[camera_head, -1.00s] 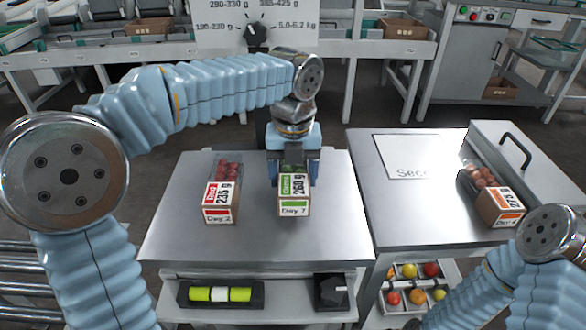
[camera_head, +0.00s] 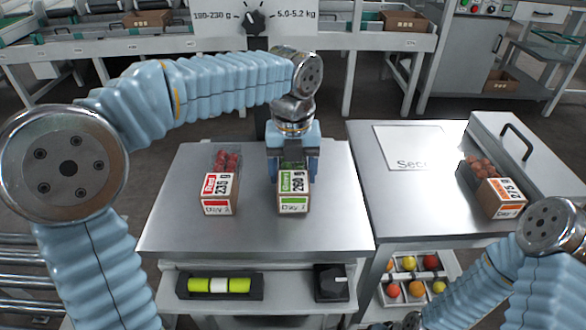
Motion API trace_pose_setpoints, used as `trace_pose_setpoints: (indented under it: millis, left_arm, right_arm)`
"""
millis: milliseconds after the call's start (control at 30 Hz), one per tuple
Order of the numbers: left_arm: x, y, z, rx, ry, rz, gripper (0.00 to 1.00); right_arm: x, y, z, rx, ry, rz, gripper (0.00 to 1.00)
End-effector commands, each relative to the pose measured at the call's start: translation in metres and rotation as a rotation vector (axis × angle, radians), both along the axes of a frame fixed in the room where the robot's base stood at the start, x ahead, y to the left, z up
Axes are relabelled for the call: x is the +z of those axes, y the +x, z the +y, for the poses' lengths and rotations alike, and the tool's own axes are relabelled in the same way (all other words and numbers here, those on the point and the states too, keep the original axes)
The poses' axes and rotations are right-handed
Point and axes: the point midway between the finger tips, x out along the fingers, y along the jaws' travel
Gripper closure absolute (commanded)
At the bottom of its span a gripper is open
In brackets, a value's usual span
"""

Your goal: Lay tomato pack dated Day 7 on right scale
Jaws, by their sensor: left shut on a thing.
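The tomato pack dated Day 7 (camera_head: 293,200) has a green label reading 260 g. It is at the right part of the middle metal table (camera_head: 255,238). My left gripper (camera_head: 293,176) comes down from above and behind and is shut on this pack, hiding much of its rear. I cannot tell whether the pack touches the table. A red-labelled 235 g pack (camera_head: 219,194), dated Day 2, stands to its left, apart from it. I cannot make out the right scale for sure. My right arm shows at the lower right; its gripper is out of view.
An orange-labelled 275 g pack (camera_head: 499,197) stands on the right table (camera_head: 430,220), beside a raised panel with a black handle (camera_head: 517,141). A printed sheet (camera_head: 405,146) lies there. A level-like tool (camera_head: 220,286) and black box (camera_head: 331,284) are on the lower shelf.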

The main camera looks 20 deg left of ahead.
Motion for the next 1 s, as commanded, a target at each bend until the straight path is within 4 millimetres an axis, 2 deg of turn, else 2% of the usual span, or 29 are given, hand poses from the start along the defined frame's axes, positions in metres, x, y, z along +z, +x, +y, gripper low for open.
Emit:
trace_pose_setpoints:
  millis: [333,367,533,867,1000]
  left_arm:
    - [-0.006,0.0,0.0,0.0,0.0,0.0,0.72]
    - [-0.006,0.0,0.0,0.0,0.0,0.0,0.3]
    - [-0.005,0.0,0.0,0.0,0.0,0.0,0.04]
    - [-0.005,0.0,0.0,0.0,0.0,0.0,0.02]
    - [0.013,0.001,0.0,0.0,-0.001,-0.002,0.02]
  right_arm:
    - [-0.002,0.0,0.0,0.0,0.0,0.0,0.57]
    - [-0.002,0.0,0.0,0.0,0.0,0.0,0.57]
    - [-0.002,0.0,0.0,0.0,0.0,0.0,0.57]
    - [-0.002,0.001,-0.001,-0.003,-0.002,-0.001,0.57]
    - [0.002,0.0,0.0,0.0,0.0,0.0,0.57]
